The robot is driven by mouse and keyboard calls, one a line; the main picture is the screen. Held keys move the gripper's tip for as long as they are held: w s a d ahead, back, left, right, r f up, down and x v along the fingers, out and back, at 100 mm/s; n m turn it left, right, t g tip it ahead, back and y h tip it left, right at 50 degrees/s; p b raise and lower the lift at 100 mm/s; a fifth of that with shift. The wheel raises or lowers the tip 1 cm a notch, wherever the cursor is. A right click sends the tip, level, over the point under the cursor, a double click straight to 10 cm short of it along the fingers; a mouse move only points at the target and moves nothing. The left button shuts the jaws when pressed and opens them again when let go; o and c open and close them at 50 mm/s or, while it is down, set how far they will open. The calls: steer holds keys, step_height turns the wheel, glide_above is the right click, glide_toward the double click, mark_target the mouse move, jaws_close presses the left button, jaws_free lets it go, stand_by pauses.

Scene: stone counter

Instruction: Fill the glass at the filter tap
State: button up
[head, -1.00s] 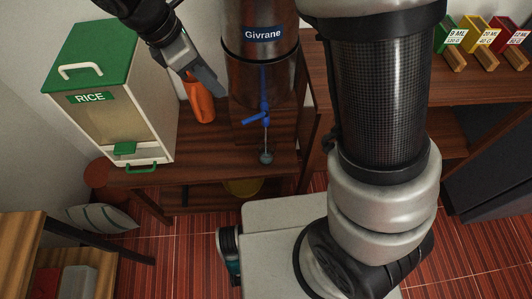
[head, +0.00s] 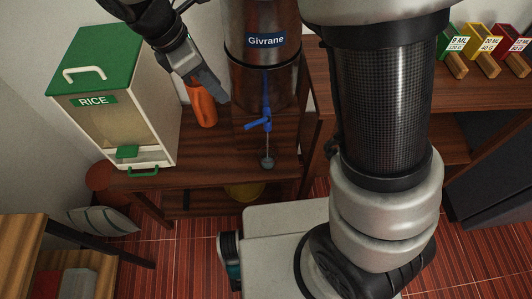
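The filter is a tall dark metallic cylinder labelled Givrane (head: 262,75), standing on a wooden stand at the back. Its blue tap (head: 260,124) is on the front, low down. A small grey round piece (head: 267,162) shows below the tap. My gripper (head: 211,90) reaches down from the upper left, left of the filter and apart from the tap. An orange tumbler-like object (head: 203,107) stands just behind and below the gripper's fingers; I cannot tell whether they touch it. The finger gap is not clear. I cannot make out a clear drinking glass.
A RICE dispenser (head: 113,118) with a green lid stands left of the gripper. Coloured labelled boxes (head: 485,45) sit on a wooden counter at the right. A wooden table (head: 22,232) is at lower left. Red tiled floor (head: 180,250) is partly open in front.

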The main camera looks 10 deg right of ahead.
steer(key=d+r+g+y+p, duration=0.1)
steer(key=d+y+p, duration=0.15)
steer(key=p, duration=0.25)
steer(key=y+p, duration=0.2)
steer(key=p, duration=0.1)
glide_above(251, 124)
step_height(251, 124, down, 17)
jaws_close()
